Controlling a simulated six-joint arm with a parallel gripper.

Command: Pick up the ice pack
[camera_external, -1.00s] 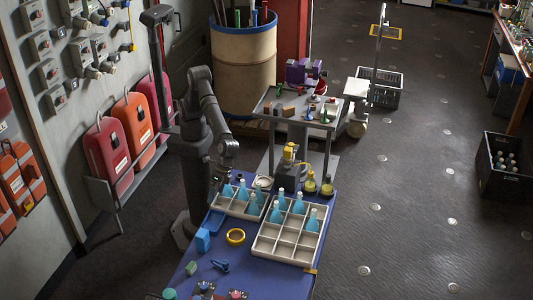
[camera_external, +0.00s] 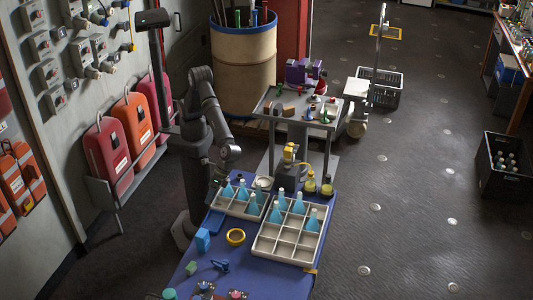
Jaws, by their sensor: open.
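A light blue block (camera_external: 203,240), which looks like the ice pack, stands on the blue table at its left edge. A flatter, darker blue piece (camera_external: 214,222) lies just behind it. My gripper (camera_external: 219,178) hangs below the wrist over the far left part of the table, near the smaller bottle tray. It is open, behind and slightly right of the blue block and apart from it. The fingers are dark and small, so their detail is hard to see.
Two compartment trays (camera_external: 262,251) hold blue flasks right of the block. A yellow ring (camera_external: 236,237) lies between block and larger tray. A green block (camera_external: 191,268) and a blue clamp-like piece (camera_external: 220,266) lie nearer. Yellow-capped bottles (camera_external: 327,186) stand at the back.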

